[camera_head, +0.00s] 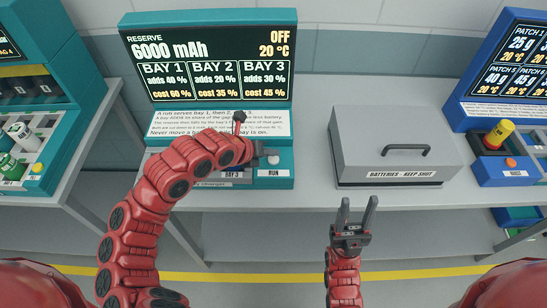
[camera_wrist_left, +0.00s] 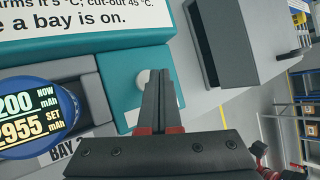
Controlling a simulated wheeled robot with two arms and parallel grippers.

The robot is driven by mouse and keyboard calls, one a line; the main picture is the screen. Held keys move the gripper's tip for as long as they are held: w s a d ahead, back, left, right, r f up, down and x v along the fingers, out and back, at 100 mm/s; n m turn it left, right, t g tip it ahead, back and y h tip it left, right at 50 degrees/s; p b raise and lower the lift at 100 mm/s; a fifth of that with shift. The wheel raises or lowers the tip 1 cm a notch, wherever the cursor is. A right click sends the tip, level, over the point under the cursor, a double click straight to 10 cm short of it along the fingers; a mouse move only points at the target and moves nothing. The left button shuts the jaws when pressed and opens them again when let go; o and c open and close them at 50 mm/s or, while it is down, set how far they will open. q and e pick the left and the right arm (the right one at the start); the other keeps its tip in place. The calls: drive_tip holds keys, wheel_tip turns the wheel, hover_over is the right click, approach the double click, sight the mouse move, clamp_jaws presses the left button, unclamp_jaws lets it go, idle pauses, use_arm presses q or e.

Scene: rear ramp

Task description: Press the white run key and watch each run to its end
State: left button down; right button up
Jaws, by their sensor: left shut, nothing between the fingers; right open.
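The console (camera_head: 281,120) has a screen (camera_head: 207,55) reading RESERVE 6000 mAh, OFF, 20 °C, with adds and cost figures for three bays. The white run key (camera_head: 273,160) is above the RUN label at the console's front right. In the left wrist view the white key (camera_wrist_left: 143,76) is partly hidden behind my fingers. My left gripper (camera_head: 265,152) is shut and empty, its tips right at the key; I cannot tell whether they touch it. A blue round battery (camera_wrist_left: 35,115) sits by the BAY 3 label, its display partly cut off. My right gripper (camera_head: 358,202) is open and empty.
A grey lidded box (camera_head: 395,150) marked BATTERIES - KEEP SHUT stands right of the console, its lid down. Another teal station (camera_head: 35,125) is at left. My left arm hides most bays.

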sight(271, 161)
idle(0.4)
use_arm(q)
drive_tip(key=shift+f+b, duration=0.45)
drive_tip(key=shift+b, duration=0.15)
drive_tip(key=shift+f+b, duration=0.4)
drive_tip(key=shift+b, duration=0.1)
idle(0.5)
drive_tip(key=shift+r, duration=0.85)
drive_tip(key=shift+r+p, duration=1.05)
drive_tip(key=shift+r, duration=1.5)
drive_tip(key=shift+f, duration=0.1)
